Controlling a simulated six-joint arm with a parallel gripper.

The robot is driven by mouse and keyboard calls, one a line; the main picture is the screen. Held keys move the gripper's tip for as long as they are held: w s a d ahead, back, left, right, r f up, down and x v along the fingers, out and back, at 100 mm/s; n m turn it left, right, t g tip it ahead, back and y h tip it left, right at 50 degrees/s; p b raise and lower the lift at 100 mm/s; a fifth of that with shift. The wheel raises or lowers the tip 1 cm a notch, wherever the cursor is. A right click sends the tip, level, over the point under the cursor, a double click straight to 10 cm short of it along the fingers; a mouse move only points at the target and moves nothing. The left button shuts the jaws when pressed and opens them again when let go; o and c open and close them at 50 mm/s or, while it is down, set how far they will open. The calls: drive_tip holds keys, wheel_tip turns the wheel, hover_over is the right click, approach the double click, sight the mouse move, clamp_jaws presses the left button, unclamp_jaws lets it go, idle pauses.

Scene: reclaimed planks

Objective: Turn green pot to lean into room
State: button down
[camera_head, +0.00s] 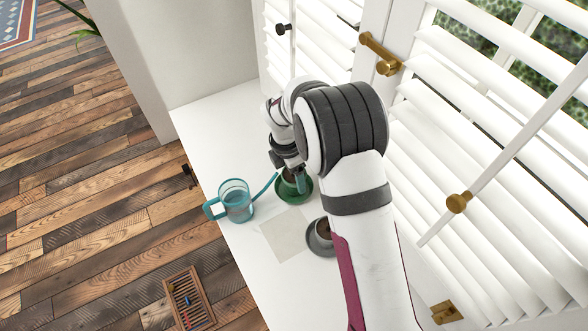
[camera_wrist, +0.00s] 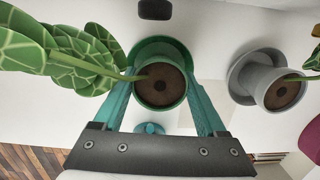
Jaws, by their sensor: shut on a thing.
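The green pot (camera_head: 293,190) stands on the white sill (camera_head: 215,120), partly hidden behind my gripper (camera_head: 296,180). In the wrist view the pot (camera_wrist: 160,47) has dark soil (camera_wrist: 160,85), and its stem leans left to large, pale-veined green leaves (camera_wrist: 80,55). My gripper's teal fingers (camera_wrist: 160,82) are shut on the pot, one on each side of it. The leaves cannot be made out in the head view, where my arm covers much of the area.
A teal glass watering can (camera_head: 236,203) stands left of the pot. A grey pot (camera_head: 313,243) on a saucer stands front right; it also shows in the wrist view (camera_wrist: 268,75). A pale square sheet (camera_head: 285,234) lies between them. White shutters (camera_head: 470,150) line the right; plank floor lies left.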

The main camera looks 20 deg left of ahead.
sight(287, 177)
unclamp_jaws()
wheel_tip(287, 177, up, 16)
drive_tip(key=s+a+f, duration=0.1)
drive_tip(key=s+d+r+m+g+y, duration=0.1)
drive_tip(key=s+d+r+m, duration=0.2)
drive_tip(key=s+d+m, duration=0.3)
drive_tip(key=s+d+r+m, duration=0.3)
drive_tip(key=s+d+m, duration=0.1)
drive_tip(key=d+m, duration=0.35)
drive_tip(key=s+d+f+m+y, duration=0.1)
drive_tip(key=s+d+m, duration=0.2)
drive_tip(key=s+m, duration=0.5)
drive_tip(key=s+d+f+m, duration=0.2)
drive_tip(key=s+m, duration=0.6)
drive_tip(key=m, duration=0.2)
drive_tip(key=shift+s+d+f+m+y, duration=0.15)
drive_tip(key=shift+s+d+m+y, duration=0.05)
drive_tip(key=shift+d+m+y, duration=0.2)
